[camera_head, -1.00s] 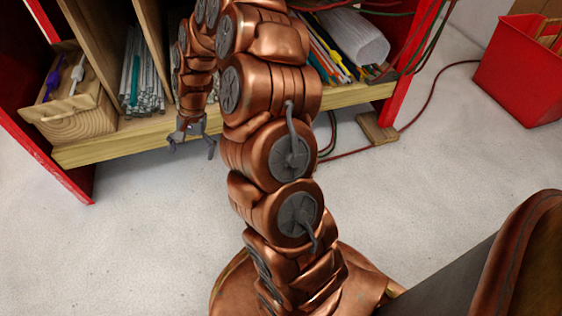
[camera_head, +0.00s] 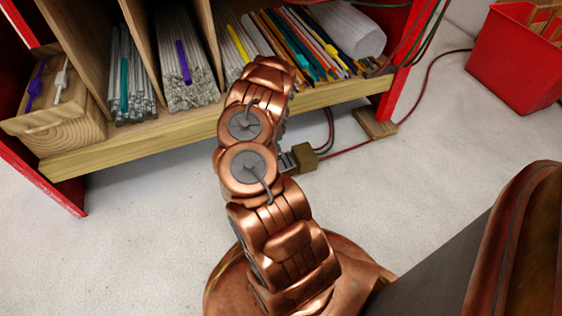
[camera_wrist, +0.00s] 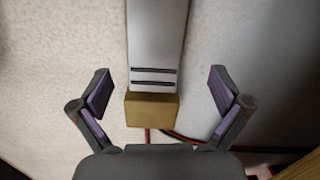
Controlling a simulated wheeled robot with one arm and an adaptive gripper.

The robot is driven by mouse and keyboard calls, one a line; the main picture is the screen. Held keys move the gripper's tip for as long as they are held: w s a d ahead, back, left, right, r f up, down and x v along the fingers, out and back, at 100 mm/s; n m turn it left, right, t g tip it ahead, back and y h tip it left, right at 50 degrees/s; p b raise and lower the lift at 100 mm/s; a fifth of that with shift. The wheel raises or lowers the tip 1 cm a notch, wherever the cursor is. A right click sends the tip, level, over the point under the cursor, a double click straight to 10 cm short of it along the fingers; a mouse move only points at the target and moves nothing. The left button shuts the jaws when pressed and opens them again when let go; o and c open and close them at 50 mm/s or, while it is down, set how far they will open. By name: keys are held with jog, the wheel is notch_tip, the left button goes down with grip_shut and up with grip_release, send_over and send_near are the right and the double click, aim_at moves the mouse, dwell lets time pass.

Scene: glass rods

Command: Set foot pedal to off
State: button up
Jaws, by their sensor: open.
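What looks like the foot pedal is a light grey metal bar with two dark stripes and a wooden block (camera_wrist: 151,108) at one end, in the wrist view. In the head view, its block (camera_head: 304,157) shows on the floor just right of my arm, and the arm hides most of the rest. I cannot tell from its tilt whether it is on or off. My gripper (camera_wrist: 162,82) is open and empty, with one finger on each side of the bar and clear of it. The arm hides my gripper in the head view.
A red-sided shelf holds glass rods (camera_head: 182,85) and a wooden box (camera_head: 60,125) above the pedal. A flat wooden piece (camera_head: 375,123) lies near its right post by cables (camera_head: 421,95). A red bin (camera_head: 515,75) is at right. Floor on the left is clear.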

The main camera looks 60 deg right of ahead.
aim_at(284, 161)
jog(key=shift+m+h, duration=0.3)
jog(key=shift+m, duration=0.3)
jog(key=s+d+f, duration=0.1)
jog(key=d, duration=0.1)
jog(key=s+d+f, duration=0.1)
jog(key=s+d, duration=0.1)
jog(key=shift+s+f, duration=0.1)
jog(key=shift+f, duration=0.25)
jog(key=shift+s+f+b, duration=0.1)
jog(key=shift+f+b, duration=2.2)
jog(key=shift+f, duration=1.6)
jog(key=shift+c, duration=0.4)
jog(key=c, duration=1.3)
jog(key=shift+o, duration=0.2)
jog(key=shift+r, duration=0.1)
